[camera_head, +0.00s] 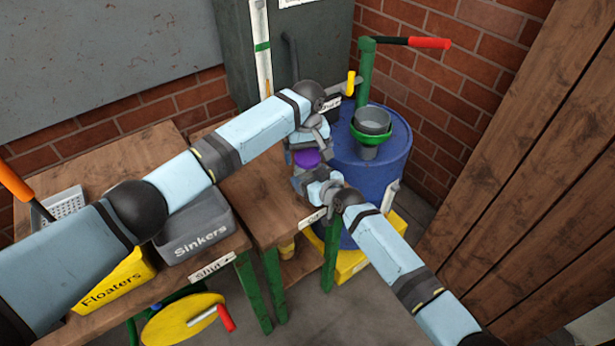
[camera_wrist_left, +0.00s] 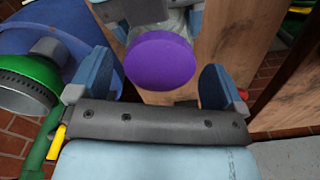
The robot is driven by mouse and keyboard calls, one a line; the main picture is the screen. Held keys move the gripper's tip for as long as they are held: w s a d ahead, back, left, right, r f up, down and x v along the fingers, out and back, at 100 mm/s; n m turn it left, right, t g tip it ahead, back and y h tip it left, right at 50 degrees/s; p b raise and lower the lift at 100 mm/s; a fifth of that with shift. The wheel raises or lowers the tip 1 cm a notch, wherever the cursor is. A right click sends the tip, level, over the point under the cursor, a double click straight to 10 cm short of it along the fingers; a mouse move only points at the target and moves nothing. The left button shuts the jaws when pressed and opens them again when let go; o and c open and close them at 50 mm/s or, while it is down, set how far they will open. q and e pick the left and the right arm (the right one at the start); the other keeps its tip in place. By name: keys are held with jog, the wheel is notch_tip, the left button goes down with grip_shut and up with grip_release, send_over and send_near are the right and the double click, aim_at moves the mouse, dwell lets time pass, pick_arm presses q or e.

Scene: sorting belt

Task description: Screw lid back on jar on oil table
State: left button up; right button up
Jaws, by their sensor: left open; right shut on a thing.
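A round purple lid (camera_head: 306,158) shows between my two grippers at the oil table (camera_head: 262,192). In the left wrist view the lid (camera_wrist_left: 160,60) lies between the two blue fingers of my left gripper (camera_wrist_left: 160,80), with space on both sides. My left gripper (camera_head: 308,148) is open. My right gripper (camera_head: 308,180) is shut on the jar, coming in from the lower right. A small glassy part of the jar (camera_wrist_left: 176,20) shows behind the lid. The rest of the jar is hidden, and I cannot tell whether the lid sits on it.
A blue barrel (camera_head: 385,165) with a green pump and funnel stands close right of the grippers. A grey Sinkers bin (camera_head: 197,225) and a yellow Floaters bin (camera_head: 115,282) are on the left table. A brick wall is behind; wooden boards are at right.

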pick_arm(q)
jog(key=shift+f, duration=0.1)
jog(key=c, duration=1)
jog(key=o, duration=1)
jog(key=shift+r, duration=2.3)
jog(key=shift+o, duration=0.4)
